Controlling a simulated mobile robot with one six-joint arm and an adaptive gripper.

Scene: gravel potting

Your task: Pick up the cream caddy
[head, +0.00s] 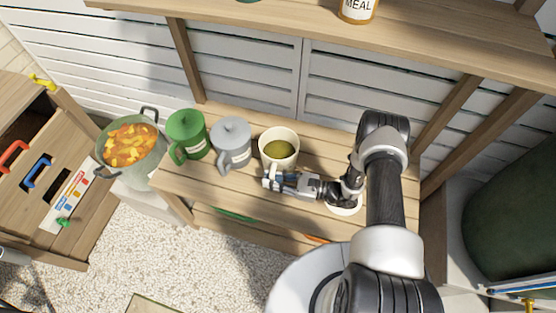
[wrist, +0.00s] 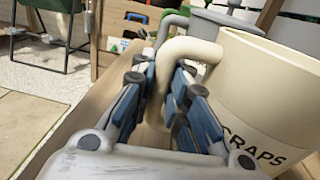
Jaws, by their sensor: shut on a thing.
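The cream caddy (head: 293,160) stands on the wooden bench, open at the top, with olive-green contents visible inside. In the wrist view the cream caddy (wrist: 260,85) is at the right, with dark lettering reading "SCRAPS" and a curved cream handle. My gripper (head: 272,180) is at the near side of the caddy, and in the wrist view its blue-grey fingers (wrist: 164,85) lie on either side of the handle. It is shut on the handle. The caddy looks upright. Whether its base touches the bench is hard to tell.
A grey lidded caddy (head: 232,147) stands close to the left, with a green lidded caddy (head: 187,135) beyond it. A pot of orange and yellow pieces (head: 130,145) is farther left. A wooden shelf (head: 290,27) hangs above. A white round item (head: 346,209) shows partly under my arm.

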